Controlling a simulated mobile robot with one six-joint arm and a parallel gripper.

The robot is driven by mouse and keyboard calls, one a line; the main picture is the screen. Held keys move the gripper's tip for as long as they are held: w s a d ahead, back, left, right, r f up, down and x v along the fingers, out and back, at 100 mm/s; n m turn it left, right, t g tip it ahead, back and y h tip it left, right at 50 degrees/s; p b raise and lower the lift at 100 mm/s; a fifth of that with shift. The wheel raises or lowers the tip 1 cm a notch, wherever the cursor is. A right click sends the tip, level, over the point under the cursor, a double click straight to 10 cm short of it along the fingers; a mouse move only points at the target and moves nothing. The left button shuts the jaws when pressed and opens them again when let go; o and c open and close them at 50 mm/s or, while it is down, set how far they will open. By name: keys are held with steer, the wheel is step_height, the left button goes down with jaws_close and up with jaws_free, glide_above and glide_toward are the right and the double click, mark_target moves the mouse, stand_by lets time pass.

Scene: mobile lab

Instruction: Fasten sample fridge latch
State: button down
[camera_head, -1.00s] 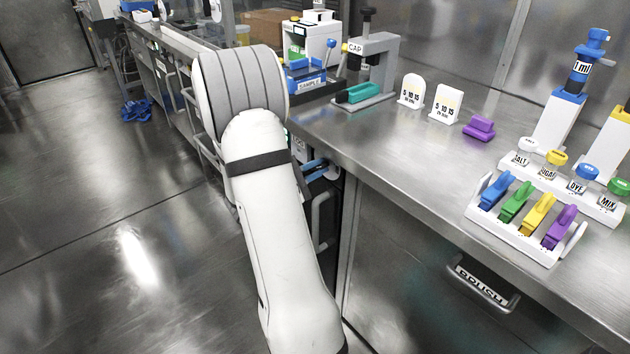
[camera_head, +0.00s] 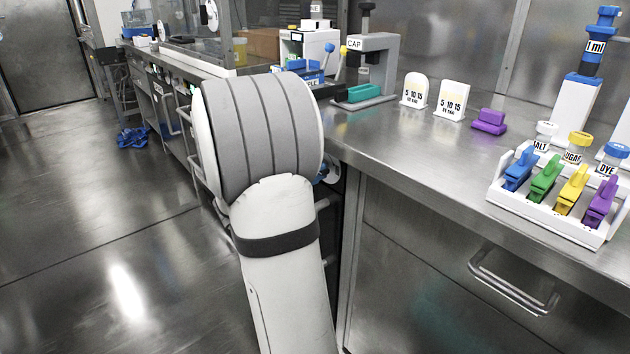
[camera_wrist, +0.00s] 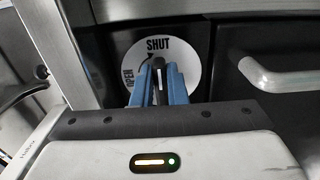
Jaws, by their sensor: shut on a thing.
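The fridge latch shows in the wrist view as a round white dial (camera_wrist: 187,52) printed with SHUT at the top and OPEN at the left. A dark lever (camera_wrist: 158,78) stands at its middle, with an arrow near its upper end. My gripper (camera_wrist: 160,72) has its two blue fingers closed on either side of this lever. The lower part of the dial and lever is hidden by the fingers and the wrist. In the head view my arm covers most of the latch and gripper; only a bit of the dial (camera_head: 333,172) shows at the arm's right.
A pale bar handle (camera_wrist: 285,75) is right of the dial in the wrist view. In the head view the steel bench (camera_head: 400,150) overhangs this area, with a drawer handle (camera_head: 510,285) at the right. Open floor (camera_head: 90,240) lies to the left.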

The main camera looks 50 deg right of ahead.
stand_by(0.4)
steer(key=c, duration=1.4)
jaws_free()
steer(key=shift+c, duration=0.2)
steer(key=shift+a, duration=0.1)
steer(key=a+p, duration=0.2)
steer(key=a, duration=0.5)
steer(key=shift+w+a, duration=0.25)
steer(key=shift+w, duration=0.2)
